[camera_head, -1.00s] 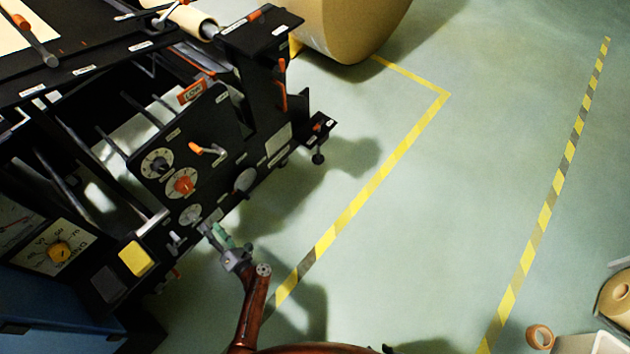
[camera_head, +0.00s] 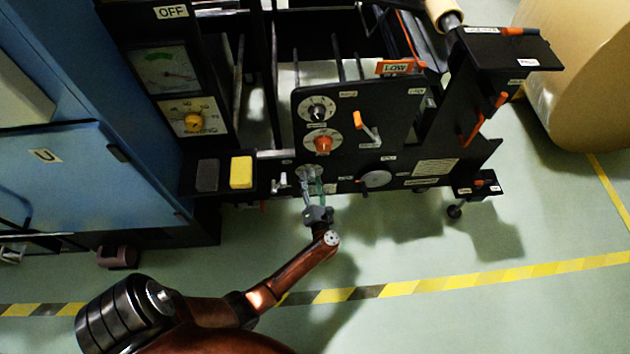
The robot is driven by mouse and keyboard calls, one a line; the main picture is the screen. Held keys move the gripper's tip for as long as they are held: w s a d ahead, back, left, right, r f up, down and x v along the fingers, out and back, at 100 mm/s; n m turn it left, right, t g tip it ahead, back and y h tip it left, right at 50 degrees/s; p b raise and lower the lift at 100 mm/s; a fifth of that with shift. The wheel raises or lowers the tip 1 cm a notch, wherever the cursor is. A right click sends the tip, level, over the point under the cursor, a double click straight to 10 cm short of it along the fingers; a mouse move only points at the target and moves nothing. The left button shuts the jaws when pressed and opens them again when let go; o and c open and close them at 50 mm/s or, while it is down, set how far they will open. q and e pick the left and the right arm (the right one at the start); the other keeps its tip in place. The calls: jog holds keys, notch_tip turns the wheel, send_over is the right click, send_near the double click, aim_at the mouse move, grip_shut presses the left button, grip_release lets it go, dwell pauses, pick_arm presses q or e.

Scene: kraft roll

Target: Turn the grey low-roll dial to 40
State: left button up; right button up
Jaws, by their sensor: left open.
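The black control panel (camera_head: 386,127) carries a dark-knobbed dial (camera_head: 318,108) with a pale scale at the top. Below it is an orange-knobbed dial (camera_head: 322,143). A small pale grey dial (camera_head: 309,170) sits lowest, partly hidden by my left gripper. I take it for the low-roll dial, but its markings are too small to read. My left gripper (camera_head: 311,184) is open, its fingertips at the lowest dial with one finger toward each side. I cannot tell whether they touch it. My right gripper is out of view.
An orange lever (camera_head: 365,125) and a grey disc (camera_head: 376,179) are right of the dials. A yellow button (camera_head: 241,172) and a dark button (camera_head: 207,175) are to the left. A blue cabinet (camera_head: 75,160) stands at left.

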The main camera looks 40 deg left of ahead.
pick_arm(q)
jog(key=shift+c, duration=0.6)
jog(key=c, duration=1)
jog(key=shift+c, duration=0.2)
